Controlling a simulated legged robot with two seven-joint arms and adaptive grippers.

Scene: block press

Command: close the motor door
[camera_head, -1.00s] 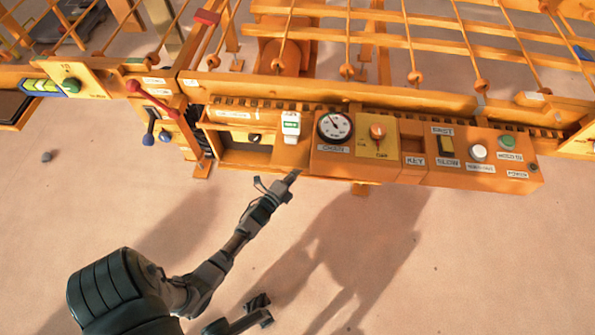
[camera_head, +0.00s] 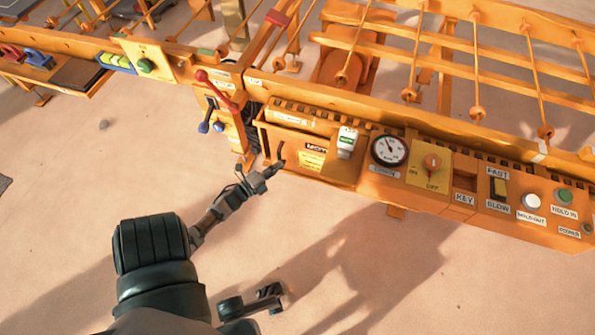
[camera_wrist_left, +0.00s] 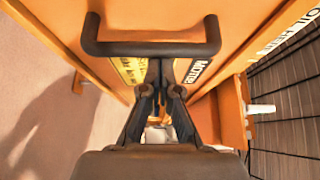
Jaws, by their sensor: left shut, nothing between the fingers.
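The motor door (camera_head: 308,158) is an orange panel with a MOTOR label and a yellow label, on the front left of the orange console. It appears mostly raised over its compartment; whether it is fully shut I cannot tell. Its black handle (camera_head: 281,152) is at the door's left side and also spans the top of the left wrist view (camera_wrist_left: 150,48). My left gripper (camera_head: 276,168) is shut and empty, close to the door's front beside the handle. In the wrist view its closed fingertips (camera_wrist_left: 158,72) are near the labels; contact is unclear.
Right of the door are a white-green switch (camera_head: 346,142), a round gauge (camera_head: 389,150), a yellow rotary knob panel (camera_head: 431,167) and several buttons. Red and blue levers (camera_head: 212,105) stand to the left. The sandy ground in front is clear.

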